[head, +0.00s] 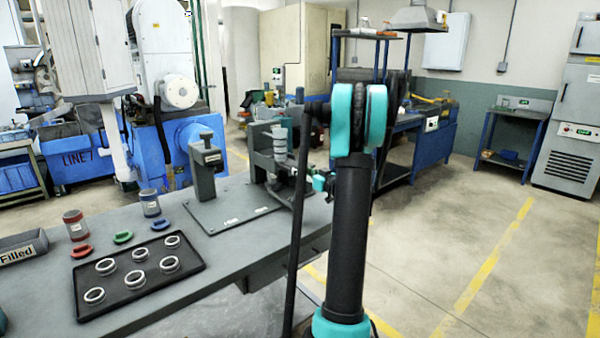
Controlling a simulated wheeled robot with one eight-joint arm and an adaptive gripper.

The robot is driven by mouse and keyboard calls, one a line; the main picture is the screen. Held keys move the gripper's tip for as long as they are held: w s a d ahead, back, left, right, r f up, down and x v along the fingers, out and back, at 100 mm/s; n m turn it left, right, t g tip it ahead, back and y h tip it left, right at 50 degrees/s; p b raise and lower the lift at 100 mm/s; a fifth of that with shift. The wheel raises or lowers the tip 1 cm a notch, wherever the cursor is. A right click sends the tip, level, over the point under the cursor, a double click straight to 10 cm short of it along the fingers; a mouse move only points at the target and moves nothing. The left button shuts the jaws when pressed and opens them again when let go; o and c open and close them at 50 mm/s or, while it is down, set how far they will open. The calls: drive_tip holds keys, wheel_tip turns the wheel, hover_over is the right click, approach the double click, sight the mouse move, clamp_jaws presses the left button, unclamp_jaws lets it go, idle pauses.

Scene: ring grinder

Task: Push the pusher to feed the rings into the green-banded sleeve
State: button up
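A dark fixture plate (228,208) lies on the bench. A grey block post with a knob (206,160) stands at its left, and a second dark upright (258,150) at its right. I cannot tell which part is the pusher. I cannot make out a green-banded sleeve; a green ring-shaped piece (122,237) lies on the bench. Several pale rings (170,264) sit in the black tray (150,300). My gripper is at the right end of the fixture, beside a teal wrist part (321,183); its fingers are too small and covered to read.
A red-banded sleeve (75,226) and a blue-banded sleeve (150,204) stand behind the tray, with red (80,252) and blue (160,224) pieces before them. A box labelled Filled (22,252) is at the left. Open floor lies to the right of the bench (225,260).

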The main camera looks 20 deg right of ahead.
sight(293, 166)
drive_tip(key=c, duration=0.5)
drive_tip(key=shift+w, duration=0.15)
drive_tip(key=shift+x, duration=3.1)
drive_tip(key=shift+v, duration=3.2)
drive_tip(key=o, duration=1.1)
drive_tip(key=shift+v, duration=2.55)
